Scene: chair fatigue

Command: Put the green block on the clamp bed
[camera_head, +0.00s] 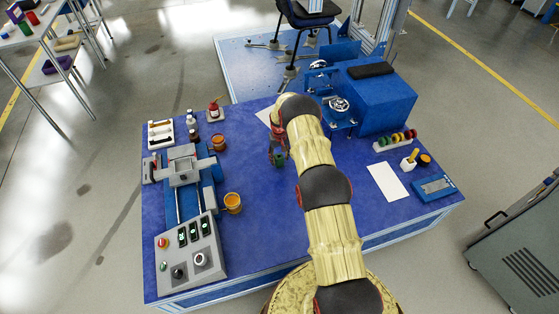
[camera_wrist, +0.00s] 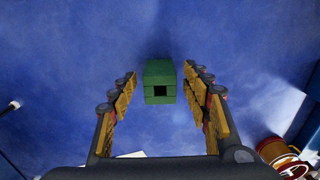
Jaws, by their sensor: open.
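The green block (camera_wrist: 160,92) is a small block with a dark square hole in its near face, over the blue table top. It also shows as a small green shape below my gripper in the head view (camera_head: 281,161). My gripper (camera_wrist: 159,76) is open, with one finger on each side of the block and a gap on both sides. In the head view my gripper (camera_head: 278,152) is near the middle of the table, partly hidden by my arm. The likely clamp bed is the grey block and rails of the blue fixture (camera_head: 183,170) at the table's left.
A grey control box (camera_head: 191,255) stands at the table's front left. An orange pot (camera_head: 233,203) and small bottles (camera_head: 191,130) stand near the fixture. A large blue machine (camera_head: 378,98) fills the back right. A white sheet (camera_head: 387,182) lies on the right.

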